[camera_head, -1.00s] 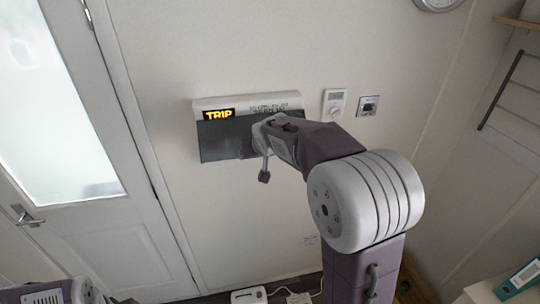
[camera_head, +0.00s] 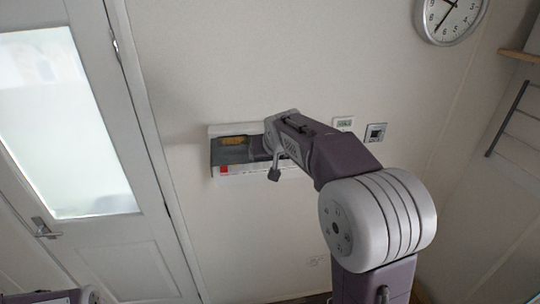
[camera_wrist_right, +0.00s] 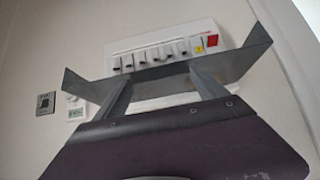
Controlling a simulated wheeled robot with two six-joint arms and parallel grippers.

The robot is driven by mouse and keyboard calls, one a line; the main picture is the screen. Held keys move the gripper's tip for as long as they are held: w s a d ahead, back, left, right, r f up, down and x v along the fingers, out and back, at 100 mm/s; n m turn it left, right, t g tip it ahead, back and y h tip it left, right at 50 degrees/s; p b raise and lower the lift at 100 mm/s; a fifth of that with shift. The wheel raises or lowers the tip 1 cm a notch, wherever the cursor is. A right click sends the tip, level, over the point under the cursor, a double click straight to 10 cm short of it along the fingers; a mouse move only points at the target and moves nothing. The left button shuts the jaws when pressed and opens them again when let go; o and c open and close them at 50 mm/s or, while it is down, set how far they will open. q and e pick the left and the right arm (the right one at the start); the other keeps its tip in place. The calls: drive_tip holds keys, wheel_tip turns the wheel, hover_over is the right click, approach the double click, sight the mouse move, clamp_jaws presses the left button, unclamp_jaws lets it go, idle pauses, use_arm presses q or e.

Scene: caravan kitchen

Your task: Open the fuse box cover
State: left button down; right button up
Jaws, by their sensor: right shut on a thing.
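The white fuse box (camera_head: 225,129) is on the wall in the middle of the head view. Its dark cover (camera_head: 229,154) is tilted up and out, with a red switch (camera_head: 223,170) showing below it. The right wrist view shows the box (camera_wrist_right: 150,41) with a row of dark breakers (camera_wrist_right: 153,56), a yellow part and the red switch (camera_wrist_right: 211,41). My right gripper (camera_head: 257,147) is shut on the cover (camera_wrist_right: 245,62), whose grey plate spans the wrist view in front of the box. My arm hides the box's right part. My left gripper is out of view.
A thermostat (camera_head: 343,123) and a small wall panel (camera_head: 375,132) are right of the box, near my right forearm. A door with a frosted pane (camera_head: 62,120) is at the left. A clock (camera_head: 450,17) hangs at the upper right. The wall below the box is mostly clear.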

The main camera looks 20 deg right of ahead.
drive_tip(key=shift+w+r, duration=0.1)
drive_tip(key=shift+r, duration=0.1)
drive_tip(key=o, duration=2)
drive_tip(key=shift+w+d+f, duration=0.1)
drive_tip(key=shift+w+f, duration=0.15)
drive_tip(key=b+v, duration=0.2)
drive_tip(key=v, duration=0.7)
